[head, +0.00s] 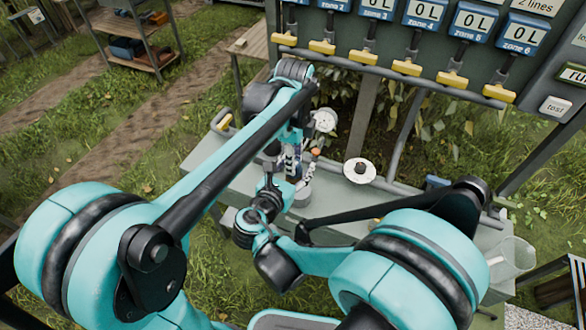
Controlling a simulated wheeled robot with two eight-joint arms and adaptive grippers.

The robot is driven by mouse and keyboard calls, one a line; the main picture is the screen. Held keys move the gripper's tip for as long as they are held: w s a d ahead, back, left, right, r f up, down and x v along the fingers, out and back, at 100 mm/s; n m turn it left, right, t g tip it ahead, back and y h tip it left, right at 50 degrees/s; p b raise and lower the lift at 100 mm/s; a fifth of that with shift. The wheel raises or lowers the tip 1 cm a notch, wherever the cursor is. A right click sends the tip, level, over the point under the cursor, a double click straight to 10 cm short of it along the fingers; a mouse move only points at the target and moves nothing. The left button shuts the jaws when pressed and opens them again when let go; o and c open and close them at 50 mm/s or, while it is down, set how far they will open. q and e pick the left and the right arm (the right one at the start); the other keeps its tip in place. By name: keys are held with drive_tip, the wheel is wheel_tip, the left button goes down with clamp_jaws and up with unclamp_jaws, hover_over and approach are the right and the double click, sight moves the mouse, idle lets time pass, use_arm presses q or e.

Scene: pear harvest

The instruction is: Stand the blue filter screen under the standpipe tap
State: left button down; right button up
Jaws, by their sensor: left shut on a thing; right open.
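My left arm reaches over the bench and bends down at its far side. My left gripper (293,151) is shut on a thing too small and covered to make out. My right arm folds back from the right. My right gripper (303,173) is open, close below the left one, and the two overlap in the picture. I cannot clearly pick out the blue filter screen. A small blue thing (436,182) lies on the bench behind my right elbow, partly hidden. A grey pipe runs along the back of the bench, with an orange part (315,152) near the grippers. I cannot tell which part is the standpipe tap.
A grey-green bench (340,190) carries a white disc with a dark centre (359,171). A white round part (325,120) is beside my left wrist. A panel with yellow-handled valves (363,57) stands behind. A clear container (512,257) is at right.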

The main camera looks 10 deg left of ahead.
drive_tip(key=shift+c, duration=0.2)
drive_tip(key=c, duration=1)
use_arm(q)
drive_tip(key=c, duration=1)
unclamp_jaws()
drive_tip(key=shift+c, duration=0.2)
use_arm(e)
drive_tip(key=shift+c, duration=0.3)
use_arm(q)
drive_tip(key=shift+r, duration=0.1)
